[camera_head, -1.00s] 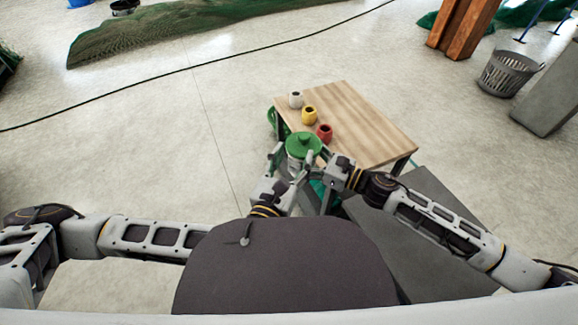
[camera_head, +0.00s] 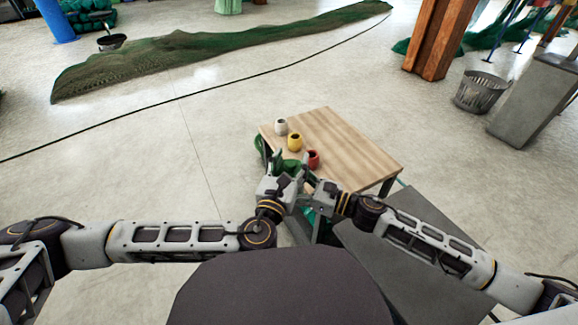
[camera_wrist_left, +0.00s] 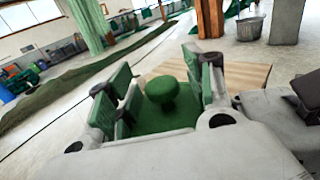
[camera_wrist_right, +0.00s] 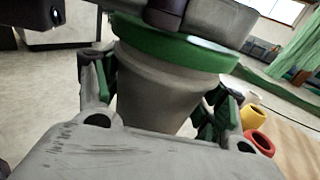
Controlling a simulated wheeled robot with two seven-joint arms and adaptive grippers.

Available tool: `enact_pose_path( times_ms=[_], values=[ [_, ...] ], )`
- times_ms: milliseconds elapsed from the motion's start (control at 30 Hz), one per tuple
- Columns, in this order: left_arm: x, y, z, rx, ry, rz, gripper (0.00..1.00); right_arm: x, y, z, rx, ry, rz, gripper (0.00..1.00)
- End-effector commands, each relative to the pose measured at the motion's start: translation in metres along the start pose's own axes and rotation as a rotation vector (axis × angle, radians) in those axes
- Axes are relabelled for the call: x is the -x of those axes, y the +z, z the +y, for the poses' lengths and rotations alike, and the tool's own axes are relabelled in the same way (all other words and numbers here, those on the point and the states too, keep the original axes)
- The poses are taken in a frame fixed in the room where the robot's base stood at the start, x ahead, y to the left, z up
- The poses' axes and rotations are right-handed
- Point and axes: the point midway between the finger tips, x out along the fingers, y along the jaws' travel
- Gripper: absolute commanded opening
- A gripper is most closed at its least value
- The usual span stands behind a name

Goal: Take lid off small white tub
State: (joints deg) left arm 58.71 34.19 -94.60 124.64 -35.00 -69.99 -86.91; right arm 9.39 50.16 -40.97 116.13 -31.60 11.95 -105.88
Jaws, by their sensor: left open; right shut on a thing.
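The small white tub (camera_wrist_right: 158,85) shows in the right wrist view with its green lid (camera_wrist_right: 185,50) on top. My right gripper (camera_wrist_right: 158,95) is shut on the tub's body, one finger on each side. In the left wrist view, the lid (camera_wrist_left: 165,120) has a round green knob (camera_wrist_left: 162,90). My left gripper (camera_wrist_left: 162,88) is open, its fingers on either side of the knob with gaps visible. In the head view, my left gripper (camera_head: 292,165) hides most of the tub.
A wooden table (camera_head: 340,145) stands just beyond the grippers. White (camera_head: 281,127), yellow (camera_head: 295,142) and red (camera_head: 313,159) pots stand along its left side. A grey surface (camera_head: 410,250) lies at right. A grey basket (camera_head: 481,92) stands on the floor far right.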

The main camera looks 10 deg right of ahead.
Motion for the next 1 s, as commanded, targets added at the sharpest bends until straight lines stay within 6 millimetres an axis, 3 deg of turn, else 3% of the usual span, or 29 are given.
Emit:
enact_pose_path(
  times_ms=[200,600,1000],
  values=[
    [0.0001,0.0002,-0.0002,0.0,0.0,0.0,0.51,-0.0001,0.0003,0.0,0.0,0.0,-0.001,0.28],
    [0.0002,0.0002,0.0,0.0,0.0,-0.001,0.0,-0.0001,0.0003,0.0,0.0,0.0,0.0,0.28],
    [0.0001,0.0006,0.0004,0.0,0.001,-0.001,0.0,0.0,0.0002,-0.0001,0.0,0.0,0.0,0.28]
  ],
)
